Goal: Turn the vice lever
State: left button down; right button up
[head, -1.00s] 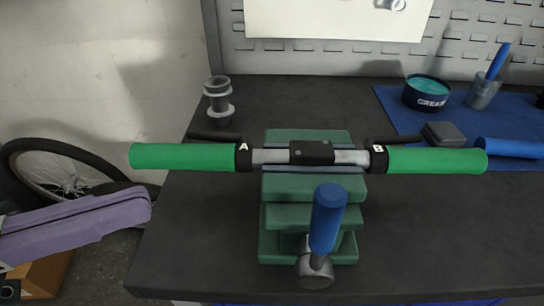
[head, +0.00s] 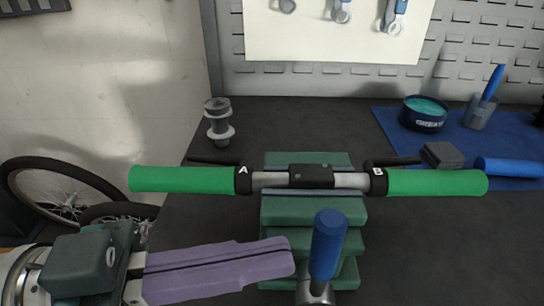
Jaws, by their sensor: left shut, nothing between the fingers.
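The green vice (head: 312,212) stands on the dark workbench and holds a handlebar (head: 347,180) with green grips marked A and B. The vice lever (head: 327,245) has a blue handle that points up from a grey hub at the front of the vice. My left gripper (head: 288,256) has purple fingers that are shut with nothing between them. Its tips are just left of the blue handle, with a small gap in the picture. Whether they touch the vice cannot be told. My right gripper is not in view.
A grey hub part (head: 219,122) stands at the back left of the workbench (head: 430,250). A grease tin (head: 424,114), a brush in a cup (head: 482,110) and a blue roll (head: 510,167) are at the back right. A bicycle wheel (head: 60,195) is at the left. The bench right of the lever is clear.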

pick_arm(q)
jog(key=shift+w+d, duration=0.15)
jog(key=shift+d, duration=0.5)
jog(key=shift+d+r+p, duration=0.35)
jog(key=shift+r+p, duration=0.05)
jog(key=shift+p, duration=0.3)
jog(key=shift+d+r+p, duration=0.1)
jog(key=shift+d+p, duration=0.2)
jog(key=shift+p, duration=0.05)
